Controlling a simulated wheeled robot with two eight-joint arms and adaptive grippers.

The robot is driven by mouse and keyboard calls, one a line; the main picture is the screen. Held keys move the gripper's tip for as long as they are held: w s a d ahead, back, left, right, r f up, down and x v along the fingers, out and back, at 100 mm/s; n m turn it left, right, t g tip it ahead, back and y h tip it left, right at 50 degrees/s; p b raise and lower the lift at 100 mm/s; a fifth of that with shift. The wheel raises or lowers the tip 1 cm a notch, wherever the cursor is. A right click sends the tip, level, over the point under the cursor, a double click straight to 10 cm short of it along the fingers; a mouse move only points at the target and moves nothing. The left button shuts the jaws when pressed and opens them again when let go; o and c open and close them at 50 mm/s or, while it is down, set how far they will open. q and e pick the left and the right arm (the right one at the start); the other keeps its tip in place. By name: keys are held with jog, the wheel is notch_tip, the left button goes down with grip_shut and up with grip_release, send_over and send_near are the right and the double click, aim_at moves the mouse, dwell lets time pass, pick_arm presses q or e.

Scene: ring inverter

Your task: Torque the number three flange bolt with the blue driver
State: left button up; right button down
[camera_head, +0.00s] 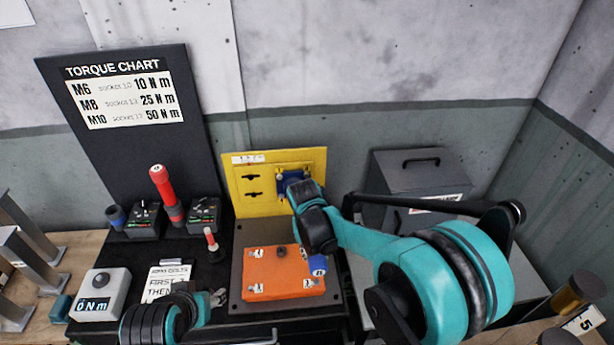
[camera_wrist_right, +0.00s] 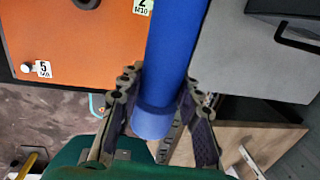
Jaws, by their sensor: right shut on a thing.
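The blue driver (camera_wrist_right: 172,50) is a thick blue cylinder between the fingers of my right gripper (camera_wrist_right: 160,82), which is shut on it. In the wrist view it runs up past the right edge of the orange flange plate (camera_wrist_right: 75,45), partly over the label reading 2, M10. In the head view, a blue part (camera_head: 317,265) shows at the right side of the orange plate (camera_head: 280,272). Label numbers are too small there, so bolt three cannot be picked out. My left gripper (camera_head: 215,298) is low, left of the plate; its jaws are unclear.
A yellow board (camera_head: 240,190) with dark slots and a blue part stands behind the plate. A red driver (camera_head: 162,187) stands upright left of it. A readout box (camera_head: 101,294) shows 0 N m. A grey lidded box (camera_head: 420,170) stands at the right. The torque chart (camera_head: 125,95) is at back left.

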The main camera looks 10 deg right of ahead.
jog(key=s+r+p, duration=0.1)
jog(key=r+p, duration=0.2)
jog(key=s+r+p, duration=0.1)
jog(key=r+p, duration=0.1)
jog(key=p, duration=0.2)
jog(key=s+r+p, duration=0.1)
jog(key=r+p, duration=0.2)
jog(key=shift+s+r, duration=0.15)
jog(key=shift+r, duration=0.2)
jog(key=shift+f, duration=0.15)
jog(key=shift+w+b, duration=0.45)
jog(key=shift+w, duration=2.75)
jog(key=shift+s, duration=0.1)
